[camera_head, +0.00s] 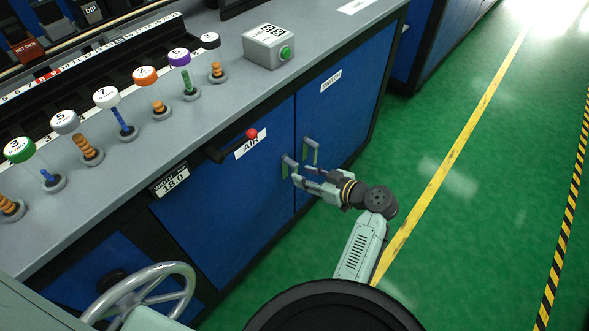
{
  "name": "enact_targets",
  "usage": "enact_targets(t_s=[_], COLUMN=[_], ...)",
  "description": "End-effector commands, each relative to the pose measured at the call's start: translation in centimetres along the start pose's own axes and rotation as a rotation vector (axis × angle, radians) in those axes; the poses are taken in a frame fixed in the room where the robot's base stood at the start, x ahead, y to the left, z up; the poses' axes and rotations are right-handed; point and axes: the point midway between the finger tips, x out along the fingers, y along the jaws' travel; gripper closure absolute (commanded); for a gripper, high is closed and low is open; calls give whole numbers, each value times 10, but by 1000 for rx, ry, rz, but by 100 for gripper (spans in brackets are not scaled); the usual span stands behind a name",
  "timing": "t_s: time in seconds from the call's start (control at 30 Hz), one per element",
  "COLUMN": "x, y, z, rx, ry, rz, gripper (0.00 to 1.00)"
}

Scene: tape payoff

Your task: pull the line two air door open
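The blue air door (230,200), under a white AIR label (250,144), is shut flush in the cabinet front. Its pale upright handle (289,166) is at the door's upper right edge. My gripper (301,175) reaches in from the right, with its fingertips close to this handle. The two fingers are apart, and I see nothing between them. I cannot tell whether a fingertip touches the handle.
To the right is another shut blue door (340,100) with its own handle (311,151), near my gripper. A red-knobbed lever (252,133) juts out above the air door. A handwheel (145,295) stands at lower left. Green floor (470,220) is clear at right.

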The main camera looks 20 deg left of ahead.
Motion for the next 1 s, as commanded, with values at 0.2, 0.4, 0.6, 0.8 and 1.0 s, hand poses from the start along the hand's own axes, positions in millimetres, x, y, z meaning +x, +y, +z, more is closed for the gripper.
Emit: enact_targets(t_s=[0.2,0.4,0.6,0.8,1.0], x=[36,50,52,52,52], y=[0,0,1,1,0], z=[-1,0,0,0,0], rx=[1,0,0,0,0], ry=[-1,-1,-1,-1,-1], rz=[-1,1,2,2,2], gripper=[67,67,67,75,88])
